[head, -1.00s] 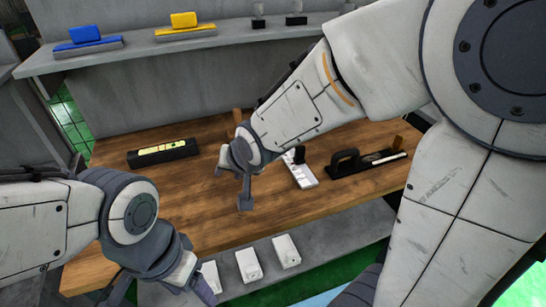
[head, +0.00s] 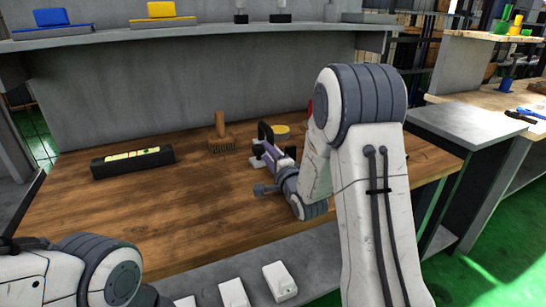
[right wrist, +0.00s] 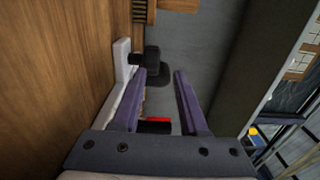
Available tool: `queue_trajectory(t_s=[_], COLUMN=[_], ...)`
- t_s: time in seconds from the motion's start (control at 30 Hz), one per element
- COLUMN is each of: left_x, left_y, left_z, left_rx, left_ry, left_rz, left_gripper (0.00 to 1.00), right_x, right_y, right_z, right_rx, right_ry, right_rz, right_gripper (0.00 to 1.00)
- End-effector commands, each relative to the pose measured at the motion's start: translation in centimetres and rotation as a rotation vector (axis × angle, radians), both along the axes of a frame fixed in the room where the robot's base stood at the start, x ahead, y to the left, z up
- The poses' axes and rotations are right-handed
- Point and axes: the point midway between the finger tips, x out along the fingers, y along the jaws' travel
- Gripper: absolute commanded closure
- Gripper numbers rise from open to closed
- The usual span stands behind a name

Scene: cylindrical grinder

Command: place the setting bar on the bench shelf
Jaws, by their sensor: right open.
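I cannot tell for sure which thing is the setting bar. A long black bar with a yellow-green strip (head: 133,161) lies on the wooden bench top at the left. My right gripper (head: 266,152) is over the back right of the bench, its fingers pointing to the back. In the right wrist view the two purple fingers (right wrist: 165,98) are apart. A white piece (right wrist: 122,65) with a black block (right wrist: 152,62) is beside and beyond the left finger. A grey shelf (head: 205,270) runs under the bench's front edge. My left arm is at the lower left, its fingertips outside the picture.
A wooden brush (head: 221,142) and a yellow round thing (head: 281,130) stand near the back. A raised grey shelf (head: 200,32) holds a blue block (head: 51,17) and a yellow block (head: 162,9). White boxes (head: 280,282) sit on the low shelf. The bench's middle is clear.

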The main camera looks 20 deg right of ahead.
Motion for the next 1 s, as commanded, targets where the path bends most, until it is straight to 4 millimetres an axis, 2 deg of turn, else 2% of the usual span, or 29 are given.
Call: queue_trajectory(t_s=[0.03,0.07,0.37,0.6,0.7,0.97,1.0], left_x=[0.0,0.0,0.0,0.0,0.0,0.0,0.0], left_y=[0.0,0.0,0.0,0.0,0.0,0.0,0.0], left_z=[-0.4,-0.5,-0.1,0.0,0.0,0.0,0.0], left_rx=[0.000,0.000,0.000,0.000,0.000,0.000,0.000], left_ry=[0.000,0.000,0.000,0.000,0.000,0.000,0.000], left_rz=[0.000,0.000,0.000,0.000,0.000,0.000,0.000], left_gripper=[0.31,0.31,0.31,0.31,0.31,0.31,0.31], right_x=[0.0,0.0,2.5,6.3,7.2,7.5,7.5], right_y=[0.0,0.0,0.2,0.2,0.3,0.3,0.3], right_z=[-1.3,-1.7,-1.2,-1.3,-1.3,-1.3,-1.3], right_rx=[0.000,0.000,-0.002,-0.002,-0.002,-0.002,-0.002], right_ry=[0.004,0.004,-0.001,0.000,0.001,0.001,0.001], right_rz=[0.000,0.000,0.001,0.000,0.000,0.000,0.000], right_gripper=[0.57,0.57,0.57,0.57,0.57,0.57,0.68])
